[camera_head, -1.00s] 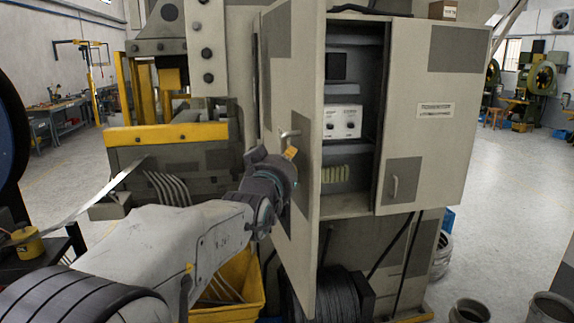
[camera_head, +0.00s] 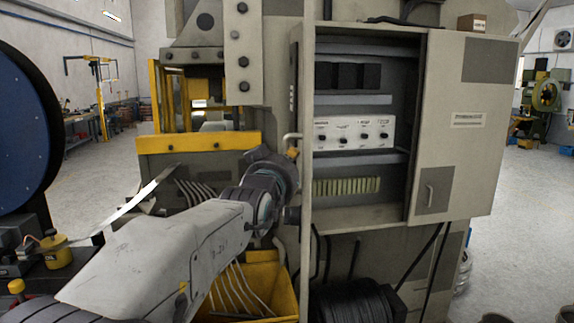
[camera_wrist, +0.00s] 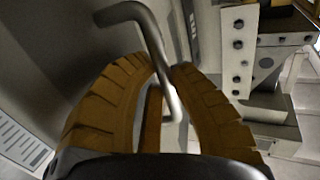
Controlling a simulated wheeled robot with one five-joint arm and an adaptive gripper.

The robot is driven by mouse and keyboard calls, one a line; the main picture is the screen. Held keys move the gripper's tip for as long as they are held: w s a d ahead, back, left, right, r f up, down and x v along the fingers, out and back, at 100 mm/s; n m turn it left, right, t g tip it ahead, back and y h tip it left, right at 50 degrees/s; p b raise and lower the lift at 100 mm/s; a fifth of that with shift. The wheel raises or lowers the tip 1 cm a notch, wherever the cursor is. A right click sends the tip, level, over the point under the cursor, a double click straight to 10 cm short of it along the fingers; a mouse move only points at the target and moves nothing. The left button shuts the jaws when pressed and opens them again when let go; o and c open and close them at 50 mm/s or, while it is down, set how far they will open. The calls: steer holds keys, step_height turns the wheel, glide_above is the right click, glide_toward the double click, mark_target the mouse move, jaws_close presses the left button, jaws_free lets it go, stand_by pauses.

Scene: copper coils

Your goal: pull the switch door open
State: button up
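The switch door (camera_head: 306,120) is the left door of a grey cabinet. It stands swung out and shows nearly edge-on in the head view. Its bent metal handle (camera_head: 292,137) sticks out to the left. My gripper (camera_head: 290,155) is at this handle on the door's left side, its fingers mostly hidden in the head view. In the wrist view the yellow-brown fingers of my gripper (camera_wrist: 163,72) close in on both sides of the grey handle (camera_wrist: 153,38), with the bar passing between the tips. The door's face (camera_wrist: 50,60) fills the left there.
The open cabinet shows black blocks, a white panel with knobs (camera_head: 353,134) and a pale terminal row (camera_head: 346,186). The right door (camera_head: 460,130) stands open. A yellow bin (camera_head: 262,290) and a black cable coil (camera_head: 355,300) lie below. A press (camera_head: 205,140) stands left.

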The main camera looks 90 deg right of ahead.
steer(key=shift+o, duration=1.3)
steer(key=shift+w+a, duration=0.1)
steer(key=v, duration=1.2)
